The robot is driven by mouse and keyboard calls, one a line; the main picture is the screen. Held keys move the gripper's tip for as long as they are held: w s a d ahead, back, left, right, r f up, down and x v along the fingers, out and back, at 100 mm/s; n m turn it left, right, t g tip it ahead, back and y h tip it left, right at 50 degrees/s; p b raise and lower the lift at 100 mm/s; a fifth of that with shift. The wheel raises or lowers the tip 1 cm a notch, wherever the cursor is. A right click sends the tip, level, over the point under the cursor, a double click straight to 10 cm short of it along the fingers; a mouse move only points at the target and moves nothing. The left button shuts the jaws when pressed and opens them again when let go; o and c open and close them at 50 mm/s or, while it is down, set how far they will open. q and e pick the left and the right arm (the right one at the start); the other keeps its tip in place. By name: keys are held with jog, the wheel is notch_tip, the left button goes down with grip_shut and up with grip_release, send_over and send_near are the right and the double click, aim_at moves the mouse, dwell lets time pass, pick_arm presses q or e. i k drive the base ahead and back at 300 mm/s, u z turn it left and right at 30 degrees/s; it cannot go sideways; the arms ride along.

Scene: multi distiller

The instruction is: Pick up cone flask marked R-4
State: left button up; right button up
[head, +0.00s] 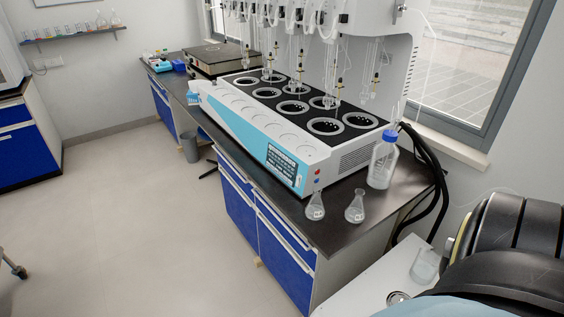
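Two small clear cone flasks stand upright at the near end of the dark bench top. The left flask (315,208) is close to the bench's front edge, and something small, red and blue, shows just above its neck. The right flask (356,208) stands a short gap away, next to a large bottle. Any marking on either flask is too small to read, so I cannot tell which one is R-4. Neither of my grippers is in view.
The multi distiller (270,140) stands behind the flasks. A blue-capped clear bottle (382,163) is right of them. Black hoses (437,165) hang at the bench's right end. A clear beaker (425,266) sits on a lower white surface. The floor at left is open.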

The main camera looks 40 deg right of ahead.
aim_at(315, 210)
jog(key=i, duration=1.55)
jog(key=z, duration=3)
jog(key=i, duration=0.5)
jog(key=u, duration=0.05)
